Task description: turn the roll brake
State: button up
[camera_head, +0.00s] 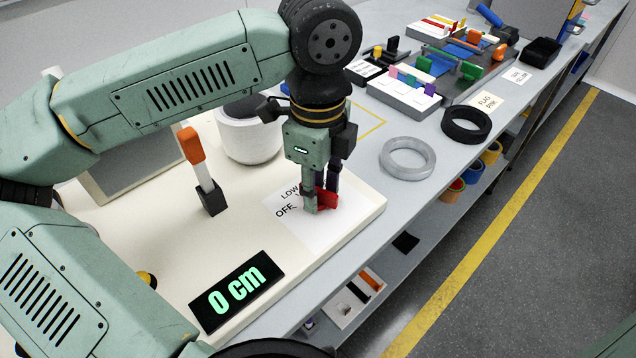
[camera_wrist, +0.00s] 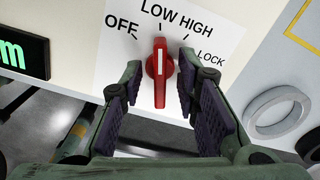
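The roll brake is a red knob (camera_head: 327,199) on a white label plate at the front right of the cream machine top. In the wrist view the knob (camera_wrist: 159,68) has a white line, and its upper end points about at the LOW mark. The label plate (camera_wrist: 112,62) reads OFF, LOW, HIGH and LOCK from left to right. My gripper (camera_head: 319,203) points down at the knob, and its fingers partly hide it. In the wrist view my gripper (camera_wrist: 160,68) is open, with one finger on each side of the knob and gaps between.
A black display (camera_head: 237,291) reads 0 cm in green. A lever with an orange handle (camera_head: 193,148) and a white roll (camera_head: 249,133) stand left of my gripper. A grey ring (camera_head: 408,157) and a black ring (camera_head: 466,124) lie on the bench to the right.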

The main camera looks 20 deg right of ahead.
grip_shut()
jog(key=shift+b, duration=0.35)
jog(key=shift+f+m+b, duration=0.15)
jog(key=shift+m+b, duration=0.85)
jog(key=shift+m, duration=0.1)
jog(key=m+b, duration=0.2)
jog(key=shift+m, duration=0.3)
jog(key=m+b, duration=0.2)
jog(key=m, duration=0.3)
jog(key=m+b, duration=0.1)
jog(key=m, duration=0.5)
jog(key=shift+r, duration=0.2)
jog(key=shift+o, duration=0.3)
grip_release()
